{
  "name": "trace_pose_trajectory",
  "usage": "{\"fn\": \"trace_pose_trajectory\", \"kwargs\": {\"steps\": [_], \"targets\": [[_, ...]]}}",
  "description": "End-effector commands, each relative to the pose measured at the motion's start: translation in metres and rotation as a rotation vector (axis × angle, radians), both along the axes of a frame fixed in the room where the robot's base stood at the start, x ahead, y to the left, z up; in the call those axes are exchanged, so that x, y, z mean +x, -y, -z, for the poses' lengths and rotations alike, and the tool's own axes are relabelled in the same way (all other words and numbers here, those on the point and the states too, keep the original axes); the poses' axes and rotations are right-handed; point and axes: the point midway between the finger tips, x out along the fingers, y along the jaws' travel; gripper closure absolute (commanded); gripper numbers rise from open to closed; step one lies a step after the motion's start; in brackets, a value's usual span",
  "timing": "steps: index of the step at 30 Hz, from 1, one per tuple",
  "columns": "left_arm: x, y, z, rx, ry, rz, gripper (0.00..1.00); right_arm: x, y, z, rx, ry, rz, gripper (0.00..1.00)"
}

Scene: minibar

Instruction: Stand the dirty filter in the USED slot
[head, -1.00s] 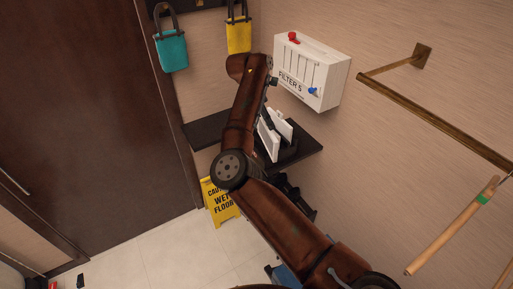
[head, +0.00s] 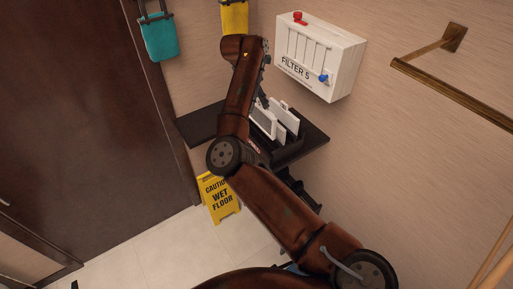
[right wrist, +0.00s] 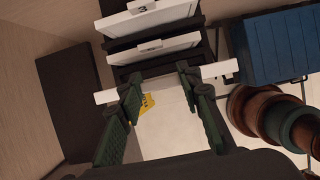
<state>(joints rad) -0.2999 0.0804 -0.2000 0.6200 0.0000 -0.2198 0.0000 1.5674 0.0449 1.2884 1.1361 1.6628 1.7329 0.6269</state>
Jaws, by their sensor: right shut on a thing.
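My right gripper (right wrist: 158,82) is shut on a white-edged filter (right wrist: 218,69), seen nearly edge-on in the right wrist view. Its face is hidden there, so I cannot see dirt on it. Two other white filters, one (right wrist: 155,47) nearer and one (right wrist: 148,17) behind, stand in a dark rack beyond it. In the head view, white filters (head: 285,114) show at the black rack (head: 287,152) on the shelf, beside my right gripper (head: 262,101). Small lettering on the rack is partly hidden by my arm; I cannot read the USED mark. My left gripper is out of view.
A dark shelf (head: 203,122) carries the rack. A white FILTER 5 housing (head: 318,58) with red and blue knobs hangs above it. A yellow wet-floor sign (head: 220,198) stands below. A brass rail (head: 450,92) juts from the right wall. A blue crate (right wrist: 272,45) lies to the right.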

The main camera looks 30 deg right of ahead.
Motion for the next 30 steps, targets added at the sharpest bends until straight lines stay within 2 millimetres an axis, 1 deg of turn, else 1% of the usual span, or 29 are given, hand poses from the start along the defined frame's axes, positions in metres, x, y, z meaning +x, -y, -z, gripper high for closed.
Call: {"fn": "trace_pose_trajectory", "kwargs": {"steps": [1, 4, 9, 11, 18, 26, 30], "targets": [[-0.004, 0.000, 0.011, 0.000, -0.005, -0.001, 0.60, 0.000, 0.000, 0.012, 0.000, -0.001, 0.000, 1.00], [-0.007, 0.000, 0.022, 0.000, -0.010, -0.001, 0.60, 0.000, 0.000, 0.024, 0.000, -0.001, 0.000, 1.00], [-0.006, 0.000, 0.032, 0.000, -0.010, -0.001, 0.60, 0.000, 0.001, 0.038, 0.000, -0.001, 0.003, 1.00], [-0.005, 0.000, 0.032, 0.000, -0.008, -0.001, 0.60, 0.000, 0.002, 0.044, 0.000, -0.002, 0.003, 1.00], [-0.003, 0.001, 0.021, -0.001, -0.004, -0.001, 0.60, 0.000, 0.001, 0.083, 0.001, -0.001, 0.003, 1.00], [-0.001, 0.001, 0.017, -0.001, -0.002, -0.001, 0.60, 0.001, 0.000, 0.106, 0.001, -0.001, 0.000, 1.00], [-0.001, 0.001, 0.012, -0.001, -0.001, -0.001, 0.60, 0.001, -0.001, 0.126, 0.001, -0.002, 0.000, 1.00]]}}
